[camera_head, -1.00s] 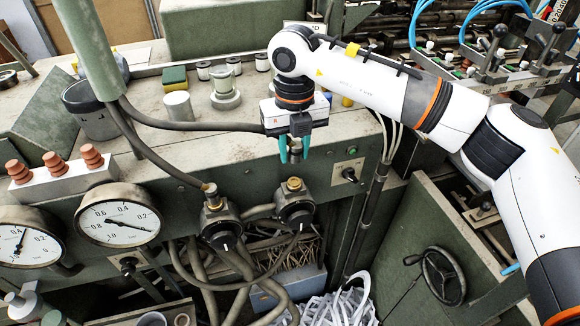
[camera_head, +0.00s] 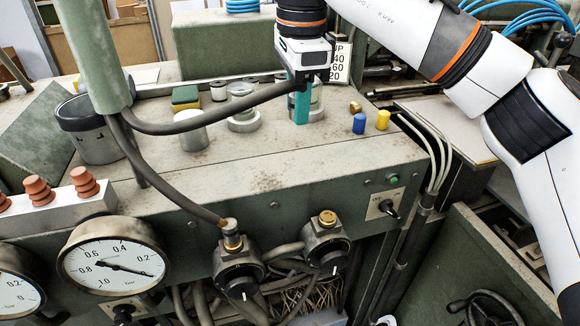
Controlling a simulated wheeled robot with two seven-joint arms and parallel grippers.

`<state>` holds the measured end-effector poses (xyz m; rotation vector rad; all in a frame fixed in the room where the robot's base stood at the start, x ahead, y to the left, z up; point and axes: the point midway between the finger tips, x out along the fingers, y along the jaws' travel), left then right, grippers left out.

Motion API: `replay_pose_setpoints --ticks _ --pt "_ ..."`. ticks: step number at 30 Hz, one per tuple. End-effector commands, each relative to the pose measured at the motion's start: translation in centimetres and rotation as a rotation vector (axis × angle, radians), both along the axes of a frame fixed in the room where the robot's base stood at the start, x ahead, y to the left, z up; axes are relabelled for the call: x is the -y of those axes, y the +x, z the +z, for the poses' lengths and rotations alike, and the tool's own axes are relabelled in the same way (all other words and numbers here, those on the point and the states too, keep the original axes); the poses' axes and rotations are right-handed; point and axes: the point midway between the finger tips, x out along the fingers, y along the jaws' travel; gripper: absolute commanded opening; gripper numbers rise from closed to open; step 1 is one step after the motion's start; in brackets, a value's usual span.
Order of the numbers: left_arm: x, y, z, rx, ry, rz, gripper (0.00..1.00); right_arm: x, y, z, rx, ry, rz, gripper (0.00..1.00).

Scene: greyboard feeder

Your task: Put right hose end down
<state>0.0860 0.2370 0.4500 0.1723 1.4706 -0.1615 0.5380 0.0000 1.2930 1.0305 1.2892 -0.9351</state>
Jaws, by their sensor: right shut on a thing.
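My right gripper (camera_head: 303,104), with teal fingers, is shut on the end of the right hose (camera_head: 240,110). It holds this end over the back part of the machine's top (camera_head: 270,165). The dark hose runs from the green pipe (camera_head: 85,40) in a low arc to the gripper; its very tip is hidden by the fingers. The left hose (camera_head: 170,190) goes down to the left valve (camera_head: 238,265) and meets its brass fitting. The right valve (camera_head: 326,243) has a bare brass top. My left gripper is out of view.
Blue (camera_head: 359,123) and yellow (camera_head: 383,120) caps stand right of the gripper. A light cylinder (camera_head: 192,130), a round stand (camera_head: 242,118) and a green-yellow sponge (camera_head: 185,98) stand to its left. The front middle of the top is clear.

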Motion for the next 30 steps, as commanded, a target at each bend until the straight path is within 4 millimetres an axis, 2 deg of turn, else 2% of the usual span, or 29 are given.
replay_pose_setpoints --ticks 9,14,21,30 --pt "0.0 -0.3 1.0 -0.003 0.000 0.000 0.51 0.1 -0.1 -5.0 -0.003 0.000 0.022 0.00" --pt "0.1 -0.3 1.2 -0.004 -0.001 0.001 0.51 0.1 -0.1 -6.3 -0.001 -0.002 0.019 0.00" --pt "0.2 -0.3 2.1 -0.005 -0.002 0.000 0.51 0.0 -0.1 -9.3 -0.003 -0.001 0.021 0.00" --pt "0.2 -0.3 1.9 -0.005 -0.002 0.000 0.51 0.0 -0.1 -9.9 0.000 -0.001 0.019 0.00"
